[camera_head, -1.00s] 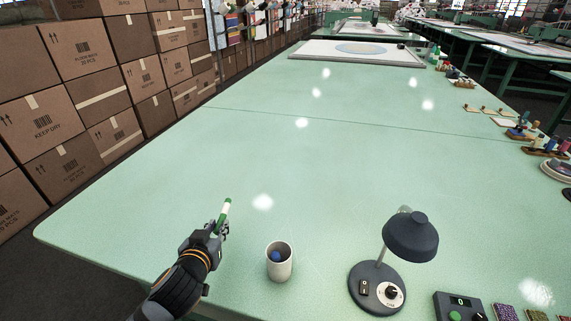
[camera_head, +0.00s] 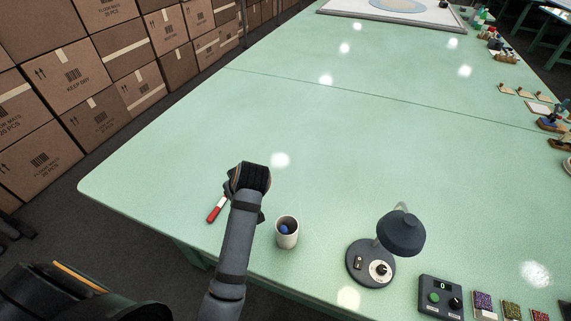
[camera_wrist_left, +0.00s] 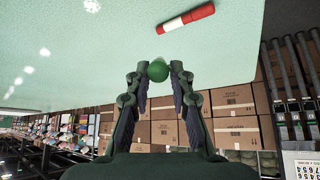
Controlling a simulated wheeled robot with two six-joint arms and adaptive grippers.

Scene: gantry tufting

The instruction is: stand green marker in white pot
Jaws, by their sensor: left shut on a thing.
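The white pot (camera_head: 288,240) stands upright on the green table near its front edge. A round blue thing (camera_head: 284,229) shows inside it. My left gripper (camera_head: 250,180) is above the table, to the left of and beyond the pot. In the left wrist view my left gripper (camera_wrist_left: 158,78) is shut on the green marker (camera_wrist_left: 158,70), whose round end faces the camera. In the head view my arm hides the green marker. My right gripper is not in view.
A red and white marker (camera_head: 217,208) lies on the table left of my left gripper; it also shows in the left wrist view (camera_wrist_left: 187,19). A dark lamp (camera_head: 402,234) stands right of the pot, beside a control box (camera_head: 440,297).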

